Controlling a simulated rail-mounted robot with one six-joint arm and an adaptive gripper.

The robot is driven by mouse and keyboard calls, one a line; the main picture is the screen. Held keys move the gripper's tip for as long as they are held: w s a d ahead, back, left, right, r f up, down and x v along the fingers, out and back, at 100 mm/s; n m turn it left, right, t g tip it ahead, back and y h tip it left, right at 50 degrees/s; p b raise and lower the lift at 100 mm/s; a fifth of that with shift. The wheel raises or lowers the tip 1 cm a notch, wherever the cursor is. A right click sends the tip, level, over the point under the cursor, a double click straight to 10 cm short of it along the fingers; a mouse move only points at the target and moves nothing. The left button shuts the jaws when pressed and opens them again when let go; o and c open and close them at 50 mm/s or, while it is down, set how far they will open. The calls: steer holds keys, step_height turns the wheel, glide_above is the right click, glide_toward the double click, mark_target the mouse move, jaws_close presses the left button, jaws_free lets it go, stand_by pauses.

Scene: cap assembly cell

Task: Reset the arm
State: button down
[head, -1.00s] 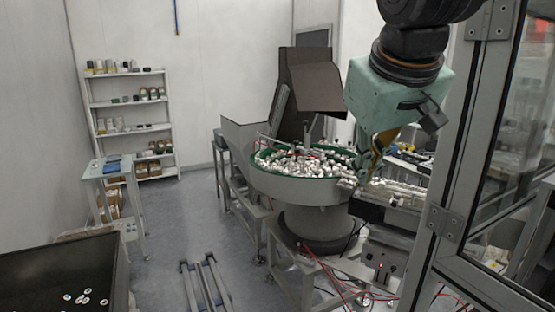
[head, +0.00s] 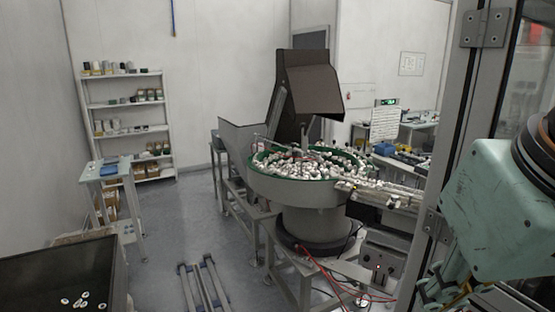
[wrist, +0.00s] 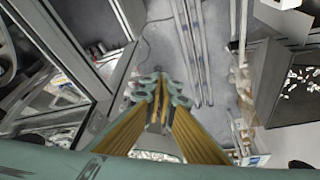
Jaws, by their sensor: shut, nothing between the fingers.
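My gripper (wrist: 160,92) shows in the wrist view with its fingers together and nothing between them. It points down, with grey floor beyond the tips. In the head view, my teal wrist housing and part of the gripper (head: 445,290) are at the lower right, in front of the metal door frame; the fingertips are hard to make out there. The arm is clear of the round feeder bowl (head: 290,190), which stands in the middle, full of white caps.
A dark bin (head: 40,270) with a few white caps is at the lower left. A metal door frame (head: 452,130) stands close to my arm. A shelf (head: 128,103) and a small table (head: 108,171) are at the left. Floor rails (head: 203,285) lie between.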

steer(key=shift+g, duration=0.3)
steer(key=s, duration=0.1)
steer(key=s+f, duration=0.2)
steer(key=shift+s+d+f, duration=0.1)
steer(key=shift+s+d, duration=0.15)
steer(key=shift+d, duration=0.1)
